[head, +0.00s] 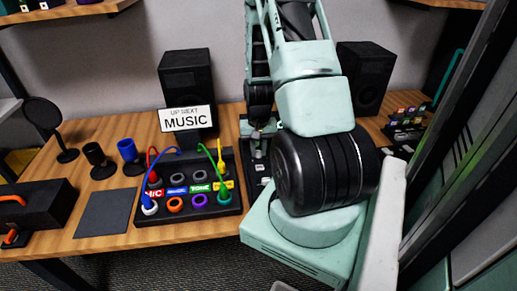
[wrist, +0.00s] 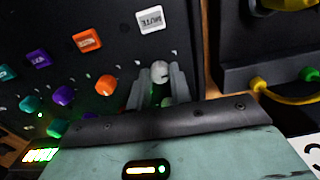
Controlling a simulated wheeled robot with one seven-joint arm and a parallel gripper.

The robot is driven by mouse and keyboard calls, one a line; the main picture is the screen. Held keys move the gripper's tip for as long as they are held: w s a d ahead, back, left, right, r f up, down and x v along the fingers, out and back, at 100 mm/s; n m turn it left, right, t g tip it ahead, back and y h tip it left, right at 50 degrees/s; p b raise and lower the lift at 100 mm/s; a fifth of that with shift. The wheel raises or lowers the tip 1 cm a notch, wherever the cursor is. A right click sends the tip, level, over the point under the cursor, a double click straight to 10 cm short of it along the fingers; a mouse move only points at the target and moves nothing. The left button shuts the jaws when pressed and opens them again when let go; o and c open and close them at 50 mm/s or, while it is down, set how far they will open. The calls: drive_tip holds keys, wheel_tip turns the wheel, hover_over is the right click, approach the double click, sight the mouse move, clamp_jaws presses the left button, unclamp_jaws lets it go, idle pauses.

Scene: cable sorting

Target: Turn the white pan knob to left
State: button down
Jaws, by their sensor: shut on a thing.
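The white pan knob (wrist: 159,71) stands on a black mixer panel (wrist: 120,50) in the wrist view, below a white button with upside-down lettering (wrist: 150,20). My gripper (wrist: 160,86) has one finger on each side of the knob and is shut on it. The knob's top shows between the fingertips; its lower part is hidden. In the head view the mixer (head: 246,131) shows only in part, behind my arm. The knob cannot be made out there, and my fingertips are too small to tell apart.
Orange (wrist: 106,85), purple (wrist: 64,95) and teal (wrist: 28,104) knobs stand left of the white one. A socket board (head: 187,212) with plugged cables is left of the mixer. Speakers (head: 187,78) and a MUSIC sign (head: 186,119) stand behind.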

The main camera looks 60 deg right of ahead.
sight(258, 152)
drive_tip(key=shift+n, duration=0.3)
drive_tip(key=c, duration=1.3)
unclamp_jaws()
drive_tip(key=shift+o, duration=0.2)
drive_tip(key=shift+r, duration=0.1)
wheel_tip(258, 152, up, 17)
drive_tip(key=shift+r+p, duration=0.15)
drive_tip(key=shift+p, duration=0.15)
drive_tip(key=shift+w+a, duration=0.1)
